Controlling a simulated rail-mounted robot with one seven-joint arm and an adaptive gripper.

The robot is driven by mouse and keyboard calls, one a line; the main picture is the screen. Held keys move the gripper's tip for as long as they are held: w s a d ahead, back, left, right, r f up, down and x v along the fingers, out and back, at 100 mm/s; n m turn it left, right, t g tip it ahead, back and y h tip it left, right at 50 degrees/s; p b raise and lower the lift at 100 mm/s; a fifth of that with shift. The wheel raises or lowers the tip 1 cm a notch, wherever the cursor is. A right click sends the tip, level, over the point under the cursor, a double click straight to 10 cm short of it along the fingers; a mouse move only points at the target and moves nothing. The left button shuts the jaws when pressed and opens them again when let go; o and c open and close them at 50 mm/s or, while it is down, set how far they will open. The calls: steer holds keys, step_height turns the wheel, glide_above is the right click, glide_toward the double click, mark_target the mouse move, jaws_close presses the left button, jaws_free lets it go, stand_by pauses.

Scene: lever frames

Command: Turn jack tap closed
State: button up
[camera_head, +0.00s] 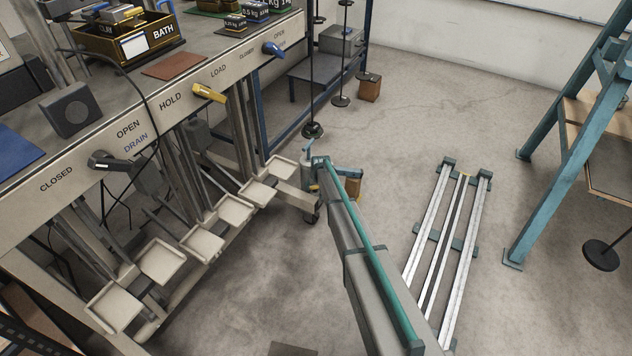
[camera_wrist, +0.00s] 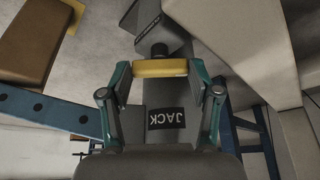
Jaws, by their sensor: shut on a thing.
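The tap has a yellow bar handle (camera_wrist: 160,68) on a dark round stem, shown crosswise in the wrist view. My gripper (camera_wrist: 165,77) has its two teal-edged fingers at the two ends of this bar and is shut on it. A dark label reading JACK (camera_wrist: 166,118), upside down in this view, lies on the grey body (camera_wrist: 158,93) below the handle. In the head view a small yellow part (camera_head: 313,187) shows low beside the bench's far end. The grip there is too small and covered to make out.
A brown block (camera_wrist: 32,42) and a blue beam with holes (camera_wrist: 45,107) lie left in the wrist view. In the head view, the bench (camera_head: 225,75) with levers and trays stands left, floor rails (camera_head: 437,235) lie right, and a blue frame (camera_head: 555,140) stands farther right.

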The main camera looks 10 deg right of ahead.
steer(key=shift+a+m+h+p, duration=0.1)
steer(key=shift+m+h+p, duration=0.5)
steer(key=shift+m, duration=0.6)
steer(key=o, duration=0.9)
steer(key=shift+c, duration=0.2)
steer(key=shift+r, duration=0.1)
steer(key=v, duration=1.1)
steer(key=shift+s+r, duration=0.15)
steer(key=shift+r, duration=0.25)
steer(key=shift+c, duration=0.2)
